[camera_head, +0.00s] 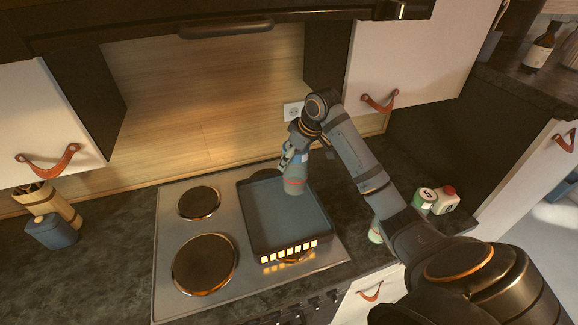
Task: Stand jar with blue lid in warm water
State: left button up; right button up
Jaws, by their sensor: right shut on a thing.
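My right gripper (289,158) is at the back right of a dark square pan (262,246), pointing down. It is shut on a small jar (293,185), greyish with a reddish band and a bit of blue near the fingers. The jar looks upright and overlaps the pan's back right part in the picture. I cannot tell whether it touches the pan's floor. The pan stands on the right side of the hob, with a flat grey-blue surface inside that may be water. My left gripper is not in view.
The hob (168,235) has two bare burners on its left. A green-labelled jar (424,199) and a red-capped container (446,200) stand right of my arm; another small jar (375,236) is partly hidden by it. A blue-grey canister (50,231) stands far left. Cabinets overhang the counter.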

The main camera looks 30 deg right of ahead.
pick_arm(q)
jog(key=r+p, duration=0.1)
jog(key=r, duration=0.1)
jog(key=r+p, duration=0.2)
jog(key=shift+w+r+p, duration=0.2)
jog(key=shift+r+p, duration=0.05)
jog(key=shift+p, duration=0.05)
pick_arm(e)
jog(key=w+d+f, duration=0.2)
jog(key=w+f, duration=0.3)
jog(key=f, duration=0.4)
jog(key=shift+d+f, duration=0.1)
jog(key=shift+f, duration=0.1)
jog(key=o, duration=1.8)
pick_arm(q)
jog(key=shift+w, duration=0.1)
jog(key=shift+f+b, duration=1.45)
pick_arm(e)
jog(key=shift+v, duration=6.15)
